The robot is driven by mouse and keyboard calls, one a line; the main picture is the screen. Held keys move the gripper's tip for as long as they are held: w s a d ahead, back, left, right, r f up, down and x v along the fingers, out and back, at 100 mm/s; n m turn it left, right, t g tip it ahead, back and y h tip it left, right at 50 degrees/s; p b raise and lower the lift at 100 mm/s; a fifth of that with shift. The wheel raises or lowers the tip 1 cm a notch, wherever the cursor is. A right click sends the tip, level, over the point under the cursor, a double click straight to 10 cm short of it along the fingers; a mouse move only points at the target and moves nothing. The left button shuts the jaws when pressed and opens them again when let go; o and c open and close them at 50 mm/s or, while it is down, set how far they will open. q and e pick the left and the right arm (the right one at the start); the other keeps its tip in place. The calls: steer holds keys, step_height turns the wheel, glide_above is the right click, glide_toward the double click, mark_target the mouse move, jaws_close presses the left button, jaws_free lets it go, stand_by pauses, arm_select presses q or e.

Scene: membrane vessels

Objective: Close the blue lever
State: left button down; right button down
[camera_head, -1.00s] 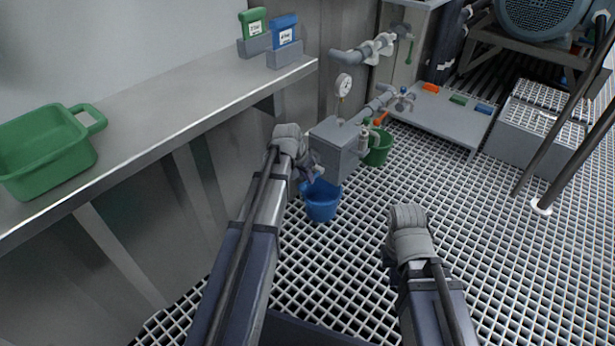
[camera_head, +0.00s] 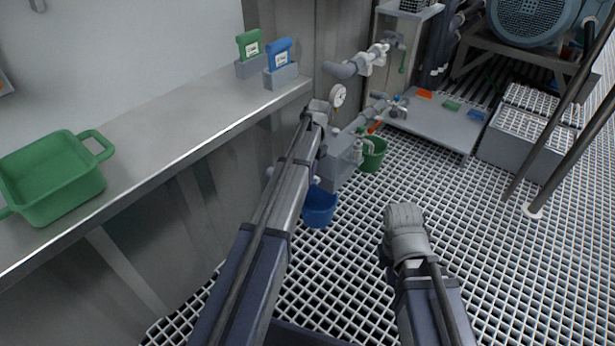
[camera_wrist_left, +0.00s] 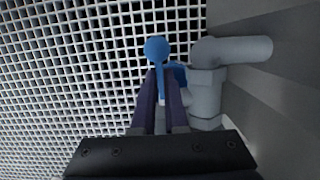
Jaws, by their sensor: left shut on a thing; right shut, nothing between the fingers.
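In the left wrist view the blue lever (camera_wrist_left: 156,50) has a round knob at its far end. Its stem runs down between the fingertips of my left gripper (camera_wrist_left: 161,82), which is shut on it. A blue part beside the stem meets a grey pipe fitting (camera_wrist_left: 207,95). In the head view my left arm hides the lever and the left gripper, above the blue bucket (camera_head: 319,208). My right gripper (camera_head: 388,258) is shut and empty over the floor grating, its fingers hardly showing.
A steel shelf (camera_head: 150,125) with a green tub (camera_head: 60,170) runs along the left.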

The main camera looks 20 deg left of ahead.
arm_select(q)
steer(key=shift+w, duration=0.15)
stand_by(0.3)
steer(key=c, duration=0.9)
jaws_free()
steer(key=shift+r, duration=0.1)
steer(key=shift+c, duration=0.2)
steer(key=shift+r, duration=0.1)
steer(key=p+v, duration=0.7)
steer(key=shift+r+p, duration=0.25)
steer(key=shift+p, duration=0.1)
steer(key=shift+w+d, duration=0.1)
steer(key=shift+w, duration=0.05)
